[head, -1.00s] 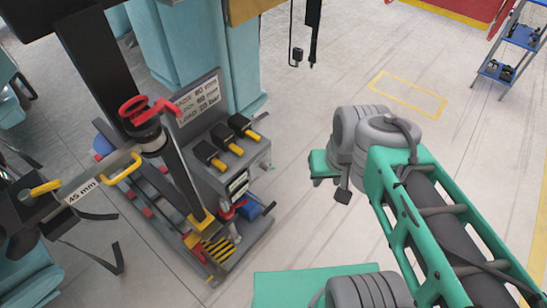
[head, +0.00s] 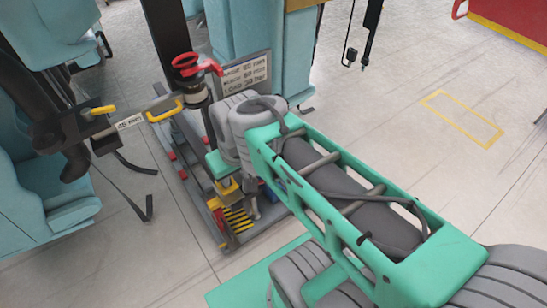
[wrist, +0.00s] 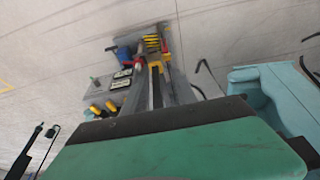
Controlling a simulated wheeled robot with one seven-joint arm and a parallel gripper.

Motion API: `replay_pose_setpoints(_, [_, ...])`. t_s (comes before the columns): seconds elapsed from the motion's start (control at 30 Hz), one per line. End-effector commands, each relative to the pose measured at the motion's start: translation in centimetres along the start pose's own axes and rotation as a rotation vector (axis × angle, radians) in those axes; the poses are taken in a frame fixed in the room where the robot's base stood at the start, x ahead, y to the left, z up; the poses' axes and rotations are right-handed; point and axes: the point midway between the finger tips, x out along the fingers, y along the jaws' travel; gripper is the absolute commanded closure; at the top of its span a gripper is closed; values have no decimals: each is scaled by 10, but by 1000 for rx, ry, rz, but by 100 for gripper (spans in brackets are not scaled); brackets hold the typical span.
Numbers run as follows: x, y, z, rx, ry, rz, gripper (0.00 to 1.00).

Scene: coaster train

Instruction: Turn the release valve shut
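A grey hydraulic unit on a rail frame (head: 190,170) stands left of centre in the head view. A red handwheel (head: 186,62) and a red lever tops its column. In the wrist view, a small red part (wrist: 138,66) sits low on the unit beside two pale gauges (wrist: 121,78); I cannot tell which red part is the release valve. My arm reaches over the unit and hides its control face in the head view. My gripper's fingers cannot be made out; a broad green part of mine with a dark edge fills the bottom of the wrist view.
Yellow-handled levers (wrist: 95,110) are on the unit. A yellow-and-black striped block (head: 235,219) is at its foot. The floor at right is open.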

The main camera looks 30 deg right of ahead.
Motion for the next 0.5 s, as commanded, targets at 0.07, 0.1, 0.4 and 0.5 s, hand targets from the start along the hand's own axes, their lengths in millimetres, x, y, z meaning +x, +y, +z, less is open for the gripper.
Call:
replay_pose_setpoints(0.07, [34,12,-2,-33,16,-7,66])
replay_pose_setpoints(0.1, [56,20,-6,-68,39,-15,66])
replay_pose_setpoints(0.4, [269,153,-45,-451,479,35,66])
replay_pose_setpoints(0.5, [315,220,-36,-514,652,180,66])
